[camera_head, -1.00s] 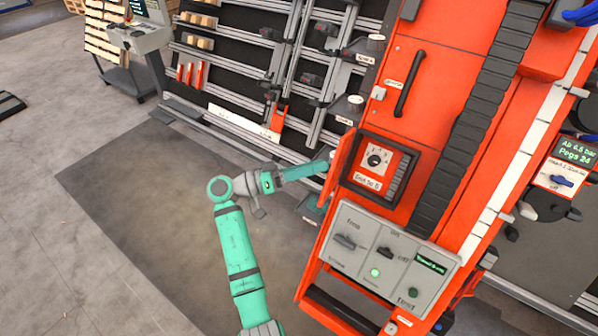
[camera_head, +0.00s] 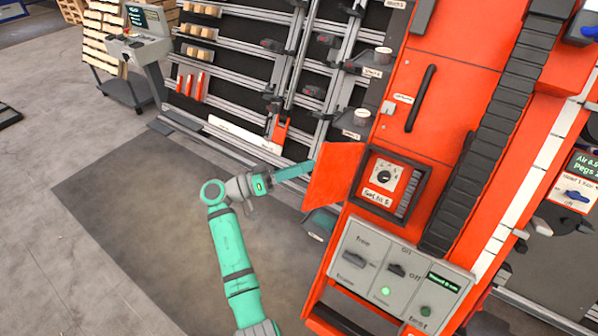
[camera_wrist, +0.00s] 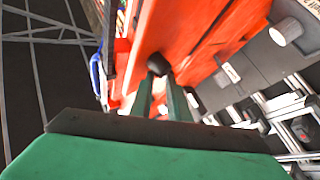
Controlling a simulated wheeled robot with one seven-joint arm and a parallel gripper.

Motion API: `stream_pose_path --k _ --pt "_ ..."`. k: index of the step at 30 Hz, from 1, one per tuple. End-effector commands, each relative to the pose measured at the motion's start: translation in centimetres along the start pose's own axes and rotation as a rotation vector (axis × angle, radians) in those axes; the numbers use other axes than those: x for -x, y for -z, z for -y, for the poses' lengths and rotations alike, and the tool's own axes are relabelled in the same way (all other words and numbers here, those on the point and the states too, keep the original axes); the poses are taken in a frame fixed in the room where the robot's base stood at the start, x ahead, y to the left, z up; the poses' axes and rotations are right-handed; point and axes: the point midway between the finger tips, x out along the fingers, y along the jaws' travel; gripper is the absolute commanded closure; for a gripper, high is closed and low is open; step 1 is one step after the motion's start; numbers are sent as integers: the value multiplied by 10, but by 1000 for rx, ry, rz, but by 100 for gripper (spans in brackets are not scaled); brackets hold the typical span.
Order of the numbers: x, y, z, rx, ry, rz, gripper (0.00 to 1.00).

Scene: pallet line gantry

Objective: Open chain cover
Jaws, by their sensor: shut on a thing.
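A small orange door (camera_head: 334,180) stands swung out on the left of a recess with a dial (camera_head: 384,177) on the tall orange machine. My gripper (camera_head: 308,167) reaches the door's outer left edge. In the wrist view my gripper (camera_wrist: 160,88) has its two green fingers around a dark knob (camera_wrist: 157,64) by the orange surface. The exact contact is partly hidden. A larger orange panel (camera_head: 450,85) with a black bar handle (camera_head: 420,98) sits flat above the recess, beside the black chain track (camera_head: 505,110). Its small label is too blurred to read.
A grey control panel (camera_head: 400,270) with switches and a green light lies below the recess. A rack with rails (camera_head: 300,70) stands behind the door. A console (camera_head: 145,45) is at the far left. Dark floor mat (camera_head: 140,200) is clear around my arm.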

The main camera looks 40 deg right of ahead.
Motion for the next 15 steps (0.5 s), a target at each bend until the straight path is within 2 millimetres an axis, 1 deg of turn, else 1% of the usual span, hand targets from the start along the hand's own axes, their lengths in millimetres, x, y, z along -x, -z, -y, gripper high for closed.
stream_pose_path --k 1,5,6,9,15 --pt "-13 -30 11 37 4 50 100" --pt "-9 -30 10 36 5 50 100" --pt "-8 -29 10 36 6 50 82" --pt "-7 -29 10 35 7 49 60" --pt "-3 -28 11 33 12 45 60"
